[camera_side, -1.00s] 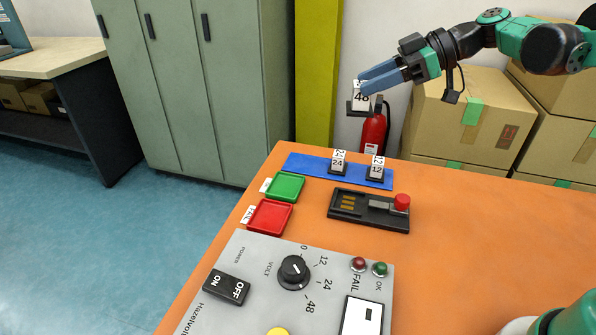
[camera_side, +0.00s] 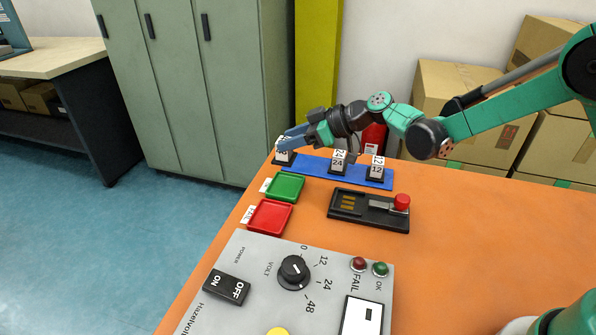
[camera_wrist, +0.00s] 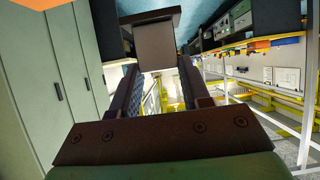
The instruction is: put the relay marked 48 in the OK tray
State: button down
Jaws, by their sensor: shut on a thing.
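My gripper (camera_side: 288,141) is shut on the relay marked 48 (camera_side: 284,156), a white block on a dark base. Its number is partly covered by the fingers. The relay is at the left end of the blue strip (camera_side: 312,170); I cannot tell whether it touches it. In the wrist view, the relay's dark base (camera_wrist: 157,42) shows between the fingertips (camera_wrist: 158,75). The green tray (camera_side: 286,187) is empty, in front of the relay; its small label is hard to read. The red tray (camera_side: 270,216), also empty, has a label that seems to read FAIL.
Relays marked 24 (camera_side: 338,163) and 12 (camera_side: 376,169) stand on the blue strip. A black test socket (camera_side: 369,209) with a red knob lies in front of them. The grey control panel (camera_side: 290,290) fills the front. The orange table is clear on the right.

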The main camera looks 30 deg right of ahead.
jog(key=shift+f, duration=3.45)
jog(key=shift+c, duration=2.1)
grip_release()
jog(key=shift+f, duration=0.1)
